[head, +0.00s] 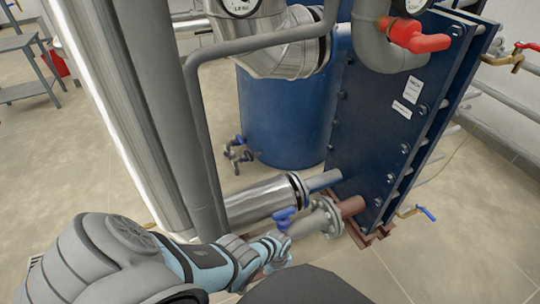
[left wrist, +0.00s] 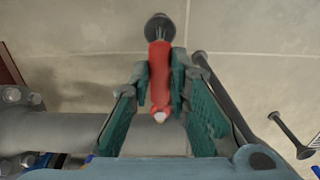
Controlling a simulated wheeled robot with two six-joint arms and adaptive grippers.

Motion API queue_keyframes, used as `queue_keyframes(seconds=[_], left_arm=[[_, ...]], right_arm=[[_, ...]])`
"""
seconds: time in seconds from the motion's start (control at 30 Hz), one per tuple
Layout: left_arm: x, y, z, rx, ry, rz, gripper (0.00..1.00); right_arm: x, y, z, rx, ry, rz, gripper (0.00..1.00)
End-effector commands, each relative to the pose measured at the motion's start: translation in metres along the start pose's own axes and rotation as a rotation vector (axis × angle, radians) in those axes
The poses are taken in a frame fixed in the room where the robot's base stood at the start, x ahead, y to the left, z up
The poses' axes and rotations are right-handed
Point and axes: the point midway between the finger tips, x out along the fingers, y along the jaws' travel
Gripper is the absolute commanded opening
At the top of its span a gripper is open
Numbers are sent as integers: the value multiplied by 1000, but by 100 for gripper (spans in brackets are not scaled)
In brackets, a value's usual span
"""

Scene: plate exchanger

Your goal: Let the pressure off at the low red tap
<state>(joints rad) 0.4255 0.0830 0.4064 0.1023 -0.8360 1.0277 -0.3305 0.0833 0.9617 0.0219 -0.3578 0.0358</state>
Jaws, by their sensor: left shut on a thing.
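The low red tap's handle (left wrist: 160,78) shows in the left wrist view, upright in the picture beside a thick grey pipe (left wrist: 60,135). My left gripper (left wrist: 163,88) has its green-padded fingers on both sides of the handle and is shut on it. In the head view my left gripper (head: 276,250) is low, by the flanged pipe at the foot of the blue plate exchanger (head: 385,100). There the low red tap is mostly hidden by my gripper. My right gripper is in neither view.
A blue-handled valve (head: 285,215) sits just above my left gripper. A larger red-handled valve (head: 415,36) is high up, and another red tap (head: 525,47) is at far right. Tall pipes (head: 135,110) stand beside my left arm. Open floor (head: 470,240) lies at right.

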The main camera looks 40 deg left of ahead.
Motion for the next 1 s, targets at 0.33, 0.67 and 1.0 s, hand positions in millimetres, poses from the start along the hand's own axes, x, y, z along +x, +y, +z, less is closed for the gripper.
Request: queue_keyframes(seconds=[0.33, 0.67, 1.0], left_arm=[[0, 3, 1, -11, 0, 2, 0], [0, 3, 1, -10, 0, 2, 38], [-3, 3, 0, -9, 1, 2, 38]], right_arm=[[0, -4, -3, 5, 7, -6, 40], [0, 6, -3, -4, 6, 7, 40], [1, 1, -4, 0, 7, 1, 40]])
